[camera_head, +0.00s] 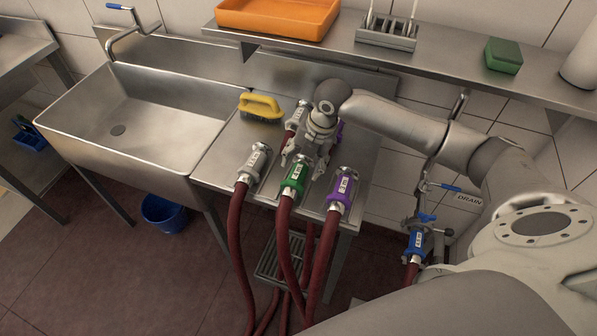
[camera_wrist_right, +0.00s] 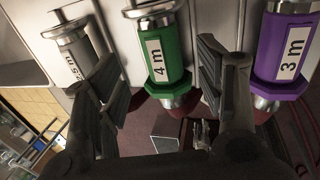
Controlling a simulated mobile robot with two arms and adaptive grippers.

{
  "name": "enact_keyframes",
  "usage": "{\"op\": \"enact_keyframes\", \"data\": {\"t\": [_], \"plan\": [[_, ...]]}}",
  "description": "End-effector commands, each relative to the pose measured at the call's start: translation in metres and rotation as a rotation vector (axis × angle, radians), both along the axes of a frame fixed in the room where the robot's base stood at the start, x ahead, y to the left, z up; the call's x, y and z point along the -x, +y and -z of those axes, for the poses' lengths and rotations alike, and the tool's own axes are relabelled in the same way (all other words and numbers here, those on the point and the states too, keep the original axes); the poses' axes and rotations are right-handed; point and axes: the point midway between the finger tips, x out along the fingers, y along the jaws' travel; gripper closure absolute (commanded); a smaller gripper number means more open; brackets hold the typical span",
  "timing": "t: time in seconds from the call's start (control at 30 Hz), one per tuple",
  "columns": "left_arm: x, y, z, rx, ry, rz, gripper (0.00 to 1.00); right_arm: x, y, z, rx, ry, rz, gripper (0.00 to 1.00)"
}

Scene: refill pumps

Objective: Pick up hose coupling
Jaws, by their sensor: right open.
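Three hose couplings with dark red hoses lie side by side at the front of the steel counter: a grey one (camera_head: 255,162), a green one (camera_head: 294,178) and a purple one (camera_head: 340,190). My right gripper (camera_head: 306,160) is open above the counter, just behind the green coupling. In the wrist view, the green coupling labelled "4 m" (camera_wrist_right: 161,50) shows between the spread fingers of the gripper (camera_wrist_right: 158,75). The grey coupling (camera_wrist_right: 75,52) is left of the fingers; the purple "3 m" coupling (camera_wrist_right: 286,50) is right. My left gripper is not in view.
Another coupling (camera_head: 297,116) lies farther back, partly hidden by my gripper. A yellow brush (camera_head: 260,106) lies on the counter next to the sink (camera_head: 150,110). A blue coupling (camera_head: 417,241) is at the drain. A shelf (camera_head: 450,62) runs above the counter.

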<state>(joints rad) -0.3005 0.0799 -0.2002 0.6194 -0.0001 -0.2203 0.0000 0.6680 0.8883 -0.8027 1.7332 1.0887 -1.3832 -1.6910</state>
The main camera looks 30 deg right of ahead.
Motion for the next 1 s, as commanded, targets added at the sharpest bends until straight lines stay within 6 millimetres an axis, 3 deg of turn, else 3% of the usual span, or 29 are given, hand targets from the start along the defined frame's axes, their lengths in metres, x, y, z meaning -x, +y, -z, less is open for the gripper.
{"op": "enact_keyframes", "data": {"t": [0.4, 0.7, 1.0], "plan": [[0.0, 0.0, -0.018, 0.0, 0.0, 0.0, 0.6, -0.01, 0.003, 0.046, -0.001, 0.002, 0.0, 0.37], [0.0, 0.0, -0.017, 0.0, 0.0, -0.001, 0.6, -0.012, 0.003, 0.051, 0.001, -0.001, -0.001, 0.37], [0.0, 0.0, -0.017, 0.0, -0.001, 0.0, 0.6, -0.012, 0.003, 0.05, 0.001, -0.001, 0.0, 0.76]]}}
